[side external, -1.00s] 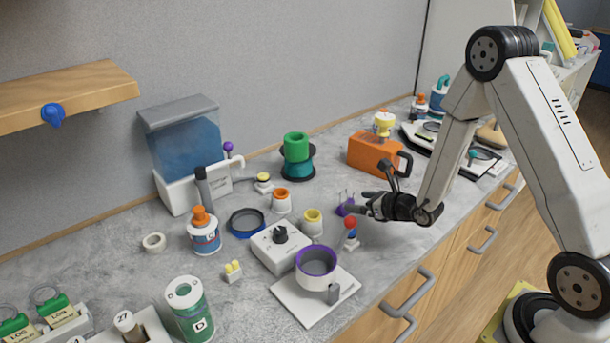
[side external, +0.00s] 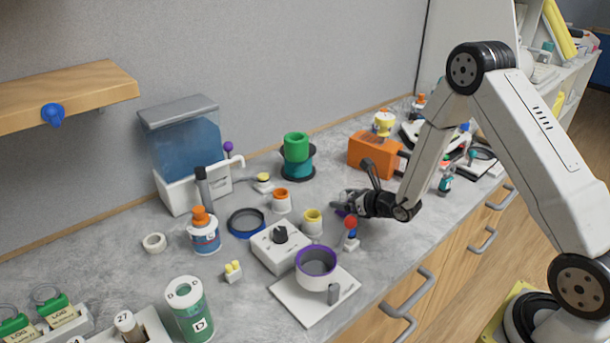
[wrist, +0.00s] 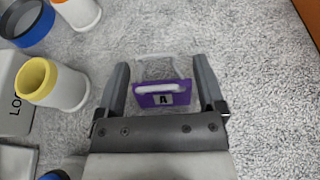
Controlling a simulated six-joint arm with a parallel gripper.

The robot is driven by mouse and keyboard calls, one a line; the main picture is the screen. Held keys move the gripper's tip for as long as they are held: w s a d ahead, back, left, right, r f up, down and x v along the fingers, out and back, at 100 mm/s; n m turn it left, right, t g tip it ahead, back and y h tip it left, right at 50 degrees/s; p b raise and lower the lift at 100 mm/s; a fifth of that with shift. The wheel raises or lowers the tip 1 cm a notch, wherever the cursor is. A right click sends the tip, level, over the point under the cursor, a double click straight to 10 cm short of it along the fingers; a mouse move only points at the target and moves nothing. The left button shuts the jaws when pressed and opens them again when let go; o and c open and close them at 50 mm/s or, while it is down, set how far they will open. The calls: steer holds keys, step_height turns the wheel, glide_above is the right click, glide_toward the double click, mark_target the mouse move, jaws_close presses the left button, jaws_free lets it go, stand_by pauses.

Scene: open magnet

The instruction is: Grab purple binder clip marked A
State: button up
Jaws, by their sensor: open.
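The purple binder clip (wrist: 162,94) shows in the wrist view with a black letter A on a white label and pale wire handles. It sits on the grey counter. My gripper (wrist: 163,80) is open, with one dark finger on each side of the clip. I cannot tell whether either finger touches it. In the side external view my gripper (side external: 342,200) is low over the counter, and only a little purple of the clip (side external: 341,212) shows beneath it.
A small stand with red and blue balls (side external: 351,232) is close in front of my gripper. A yellow-rimmed white cup (side external: 312,222) and an orange-rimmed cup (side external: 281,200) stand to the left. An orange box (side external: 373,154) stands behind. The counter right of the clip looks clear in the wrist view (wrist: 265,80).

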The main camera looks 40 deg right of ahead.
mark_target(347, 191)
steer(key=shift+c, duration=0.2)
steer(key=c, duration=0.8)
steer(key=shift+r, duration=0.2)
steer(key=shift+r, duration=4.8)
